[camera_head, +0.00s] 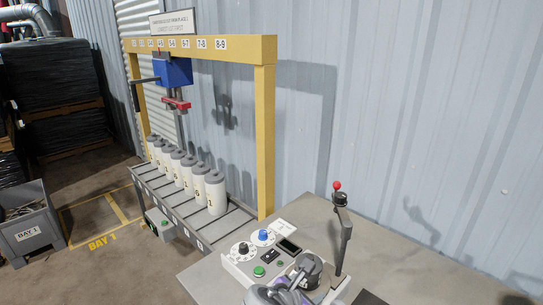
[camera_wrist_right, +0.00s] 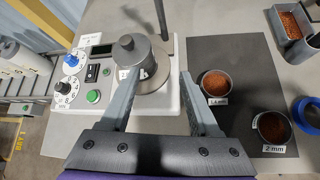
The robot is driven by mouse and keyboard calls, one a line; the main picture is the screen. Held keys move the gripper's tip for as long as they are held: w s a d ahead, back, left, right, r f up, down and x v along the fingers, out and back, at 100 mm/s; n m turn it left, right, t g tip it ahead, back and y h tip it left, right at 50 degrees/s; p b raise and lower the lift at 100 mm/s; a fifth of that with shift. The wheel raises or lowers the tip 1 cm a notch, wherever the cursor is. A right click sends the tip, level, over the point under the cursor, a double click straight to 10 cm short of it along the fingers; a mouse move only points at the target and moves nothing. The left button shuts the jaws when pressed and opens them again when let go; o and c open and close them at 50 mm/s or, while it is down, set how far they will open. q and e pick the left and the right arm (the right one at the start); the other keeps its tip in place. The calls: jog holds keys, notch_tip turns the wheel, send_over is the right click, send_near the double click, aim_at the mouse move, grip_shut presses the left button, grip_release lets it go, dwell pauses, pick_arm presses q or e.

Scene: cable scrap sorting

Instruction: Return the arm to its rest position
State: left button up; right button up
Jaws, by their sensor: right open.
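My right gripper (camera_wrist_right: 160,78) is open in the right wrist view, its two grey fingers spread apart with nothing held between them. In the head view only a purple and grey part of my right arm (camera_head: 280,295) shows at the bottom edge. A grey lidded cylinder (camera_wrist_right: 132,52) stands on a round plate on the control box, just beyond the left finger; whether they touch I cannot tell. It also shows in the head view (camera_head: 307,267). My left gripper is in neither view.
The control box (camera_head: 240,267) has dials and a green button. A red-knobbed lever (camera_head: 343,230) rises beside it. Small bowls of copper-coloured granules (camera_wrist_right: 215,83) stand on a dark mat (camera_wrist_right: 228,50). White numbered cylinders (camera_head: 215,192) line up under a yellow frame (camera_head: 265,140).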

jog(key=s+d+f+m+g+y, duration=0.1)
jog(key=s+d+f+m+y, duration=0.1)
jog(key=m, duration=0.5)
jog(key=s+d+f+m+g+y, duration=0.1)
jog(key=s+d+f+m, duration=0.3)
jog(key=s+f+m, duration=0.2)
jog(key=s+d+f+m+g+y, duration=0.1)
jog(key=s+d+f+m+y, duration=0.1)
jog(key=s+m, duration=0.6)
jog(key=shift+s+d+f+m+y, duration=0.15)
jog(key=shift+d+f+m, duration=0.1)
jog(key=shift+f+m, duration=0.35)
jog(key=shift+s+d+f+m+y, duration=0.15)
jog(key=shift+d+f+m, duration=0.2)
jog(key=shift+f, duration=0.4)
jog(key=shift+s+a+f+m+y, duration=0.1)
jog(key=shift+s+f+m+y, duration=0.1)
jog(key=shift+m, duration=0.4)
jog(key=shift+s+a+f+m+y, duration=0.1)
jog(key=shift+s+f+m, duration=0.1)
jog(key=shift+m, duration=0.35)
